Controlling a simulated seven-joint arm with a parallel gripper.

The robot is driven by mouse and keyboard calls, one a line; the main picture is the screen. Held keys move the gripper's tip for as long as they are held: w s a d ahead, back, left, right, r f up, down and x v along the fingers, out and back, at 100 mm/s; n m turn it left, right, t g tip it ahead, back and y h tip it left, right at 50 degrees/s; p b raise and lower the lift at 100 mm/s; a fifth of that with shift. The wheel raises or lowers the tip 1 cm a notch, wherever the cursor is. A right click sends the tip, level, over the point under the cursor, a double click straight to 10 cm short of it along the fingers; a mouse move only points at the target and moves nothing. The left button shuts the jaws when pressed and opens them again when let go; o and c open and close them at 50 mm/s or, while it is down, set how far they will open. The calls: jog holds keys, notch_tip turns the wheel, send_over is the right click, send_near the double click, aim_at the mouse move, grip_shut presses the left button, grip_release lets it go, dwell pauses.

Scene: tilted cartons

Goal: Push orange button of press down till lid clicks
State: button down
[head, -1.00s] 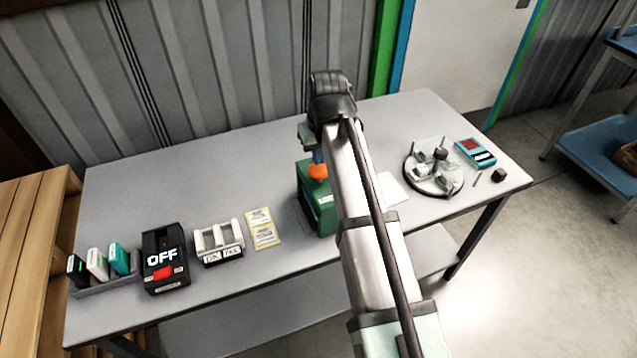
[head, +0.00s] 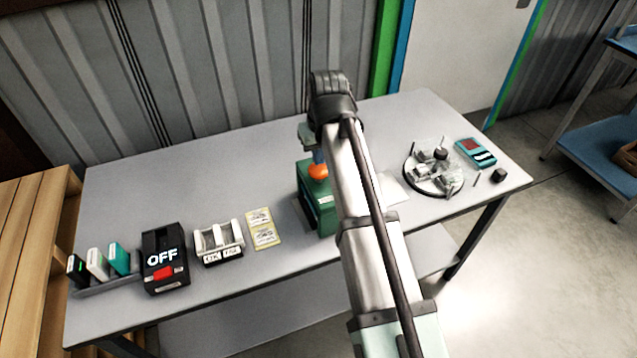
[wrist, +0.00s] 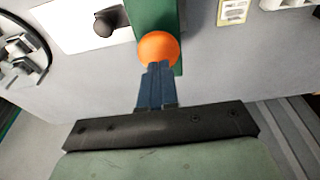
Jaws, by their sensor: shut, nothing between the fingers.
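The press is a green box (head: 312,208) standing on the grey table, partly hidden behind my arm in the head view. Its round orange button (head: 318,171) shows at the top, and the button also shows in the wrist view (wrist: 158,49). My gripper (wrist: 157,68) is shut and empty, with its blue fingertips at the near edge of the orange button. In the head view the blue fingers (head: 318,156) point down over the button. The fingertips appear to touch the button, but I cannot tell how far it is pressed. The lid is not clearly visible.
Left of the press are a yellow label sheet (head: 264,236), a white holder (head: 219,251), a black box marked OFF (head: 163,287) and a rack of coloured devices (head: 108,282). On the right are a round fixture (head: 421,186) and a teal meter (head: 475,152).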

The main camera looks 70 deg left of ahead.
aim_at(319, 168)
jog(key=shift+f, duration=0.25)
jog(key=shift+f, duration=1.3)
jog(key=shift+r, duration=0.15)
notch_tip(319, 168, up, 9)
dwell(1.2)
dwell(0.4)
